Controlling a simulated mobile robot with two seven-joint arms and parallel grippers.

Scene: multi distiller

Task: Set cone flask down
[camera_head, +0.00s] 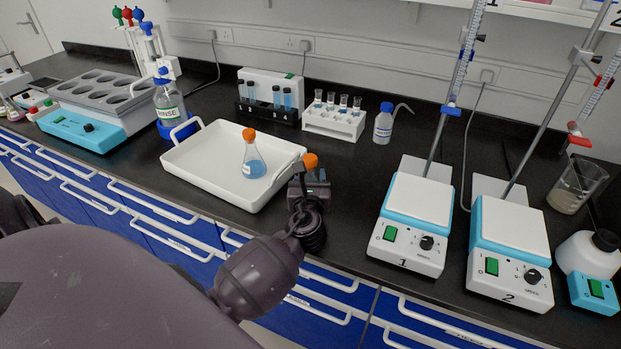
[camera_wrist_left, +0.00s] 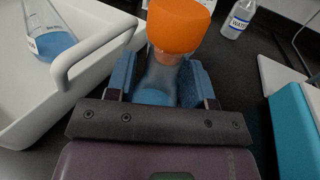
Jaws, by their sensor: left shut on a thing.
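My left gripper (camera_head: 314,180) is shut on a cone flask just right of the white tray, over the black bench. The flask's orange cap (camera_head: 310,161) shows above the gripper, while its body is mostly hidden there. In the left wrist view the held cone flask (camera_wrist_left: 160,78) is clear glass with blue liquid, between the blue finger pads (camera_wrist_left: 160,92). Whether its base touches the bench cannot be seen. A second cone flask (camera_head: 254,165) with blue liquid and an orange cap stands in the tray; part of it also shows in the left wrist view (camera_wrist_left: 50,40). My right gripper is not in view.
The white tray (camera_head: 192,178) has a raised handle close to my gripper. Stirrer 1 (camera_head: 417,208) and stirrer 2 (camera_head: 510,235) stand to the right. A white tube rack (camera_head: 334,122) and a wash bottle (camera_head: 383,126) stand behind. The bench between gripper and stirrer 1 is clear.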

